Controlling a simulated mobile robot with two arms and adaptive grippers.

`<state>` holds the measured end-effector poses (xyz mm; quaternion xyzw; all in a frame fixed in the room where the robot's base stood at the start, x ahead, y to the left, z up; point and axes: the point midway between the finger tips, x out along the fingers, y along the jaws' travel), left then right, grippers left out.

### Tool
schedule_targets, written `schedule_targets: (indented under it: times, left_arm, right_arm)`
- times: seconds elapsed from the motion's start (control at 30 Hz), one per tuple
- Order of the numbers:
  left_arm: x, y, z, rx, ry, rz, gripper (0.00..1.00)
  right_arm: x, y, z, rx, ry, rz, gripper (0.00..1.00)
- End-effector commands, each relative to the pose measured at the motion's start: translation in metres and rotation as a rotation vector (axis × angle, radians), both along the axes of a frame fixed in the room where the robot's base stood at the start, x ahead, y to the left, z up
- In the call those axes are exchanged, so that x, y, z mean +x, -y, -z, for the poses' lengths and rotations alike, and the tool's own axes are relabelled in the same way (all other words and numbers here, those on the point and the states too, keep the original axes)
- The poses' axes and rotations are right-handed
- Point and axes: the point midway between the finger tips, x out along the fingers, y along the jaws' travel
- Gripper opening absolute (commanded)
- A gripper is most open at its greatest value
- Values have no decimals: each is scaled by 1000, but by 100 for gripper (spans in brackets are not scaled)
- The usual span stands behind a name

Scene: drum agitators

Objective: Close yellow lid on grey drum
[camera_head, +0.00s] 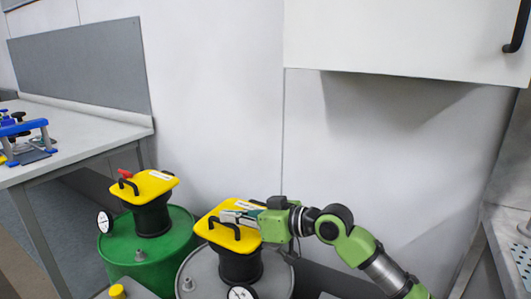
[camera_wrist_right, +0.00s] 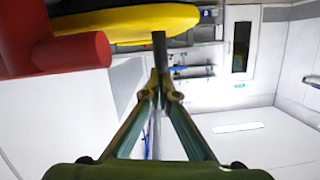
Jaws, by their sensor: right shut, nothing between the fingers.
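The grey drum (camera_head: 201,270) stands at the bottom centre of the head view. Its yellow lid (camera_head: 213,228) lies across the top of a black neck (camera_head: 240,266), with a dark handle on its near side. I cannot tell whether the lid is fully seated. My right gripper (camera_head: 229,215) is shut and empty, its fingers over or against the lid's top. In the wrist view the right fingertips (camera_wrist_right: 160,84) meet just below the yellow lid's edge (camera_wrist_right: 130,22), close to a dark bar (camera_wrist_right: 159,50). My left gripper is not in view.
A green drum (camera_head: 165,255) with its own yellow lid (camera_head: 145,186) stands close on the left. A grey table (camera_head: 85,145) is farther left. A white cabinet (camera_head: 400,40) hangs above right. A red cylinder (camera_wrist_right: 75,52) is near the fingers in the wrist view.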

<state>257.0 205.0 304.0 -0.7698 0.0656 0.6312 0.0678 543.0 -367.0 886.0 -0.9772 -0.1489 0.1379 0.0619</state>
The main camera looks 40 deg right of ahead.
Motion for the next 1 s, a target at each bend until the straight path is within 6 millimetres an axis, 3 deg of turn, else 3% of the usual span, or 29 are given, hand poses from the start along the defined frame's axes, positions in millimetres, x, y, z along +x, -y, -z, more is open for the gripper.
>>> schedule_targets:
  times: [0.33, 0.73, 1.0]
  left_arm:
    - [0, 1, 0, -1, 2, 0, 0]
    - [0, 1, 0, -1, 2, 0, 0]
    - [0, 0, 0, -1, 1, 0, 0]
  right_arm:
    - [0, -1, -2, 1, -9, -3, 0]
    - [0, 0, -76, -4, 1, -1, 0]
    - [0, 0, -100, 1, 1, -1, 0]
